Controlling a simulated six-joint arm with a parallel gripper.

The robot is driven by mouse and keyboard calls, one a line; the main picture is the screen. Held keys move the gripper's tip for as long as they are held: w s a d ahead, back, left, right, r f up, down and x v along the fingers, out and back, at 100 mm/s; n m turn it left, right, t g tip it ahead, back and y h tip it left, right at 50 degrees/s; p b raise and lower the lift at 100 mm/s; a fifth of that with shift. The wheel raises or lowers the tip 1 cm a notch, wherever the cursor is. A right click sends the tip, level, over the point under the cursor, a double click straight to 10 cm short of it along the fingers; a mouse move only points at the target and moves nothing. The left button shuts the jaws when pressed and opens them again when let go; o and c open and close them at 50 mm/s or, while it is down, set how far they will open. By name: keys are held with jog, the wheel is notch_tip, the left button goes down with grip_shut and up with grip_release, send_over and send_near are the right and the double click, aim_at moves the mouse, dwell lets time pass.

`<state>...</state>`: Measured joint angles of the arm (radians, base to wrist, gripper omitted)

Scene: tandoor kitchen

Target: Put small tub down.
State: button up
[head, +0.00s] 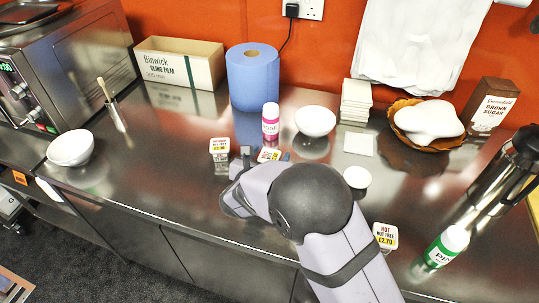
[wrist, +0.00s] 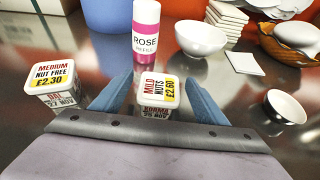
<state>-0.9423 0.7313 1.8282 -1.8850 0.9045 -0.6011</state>
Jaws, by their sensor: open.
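A small white tub (wrist: 157,92) labelled MILD NUTS £2.60, KORMA, stands between my gripper's fingers in the wrist view. In the head view its label shows partly (head: 268,154) behind my wrist. My gripper (wrist: 155,84) is open, with one blue finger on each side of the tub. I cannot tell whether either finger touches it. The tub looks upright on the steel counter; its base is hidden by the gripper. A second tub (wrist: 55,82), MEDIUM NUT FREE £2.30, DAL, stands to the left. A third tub (head: 385,236), HOT NUT FREE £2.70, stands near the front edge.
A pink ROSE bottle (wrist: 145,27) stands just behind the tub. A blue paper roll (head: 252,80), white bowl (head: 315,121) and tile stack (head: 356,102) are behind. A small bowl (head: 357,177) and green-labelled bottle (head: 446,246) stand right. The counter's left middle (head: 165,160) is clear.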

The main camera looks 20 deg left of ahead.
jog(key=b+v, duration=0.2)
jog(key=v, duration=0.9)
jog(key=shift+s, duration=0.3)
jog(key=shift+r, duration=0.15)
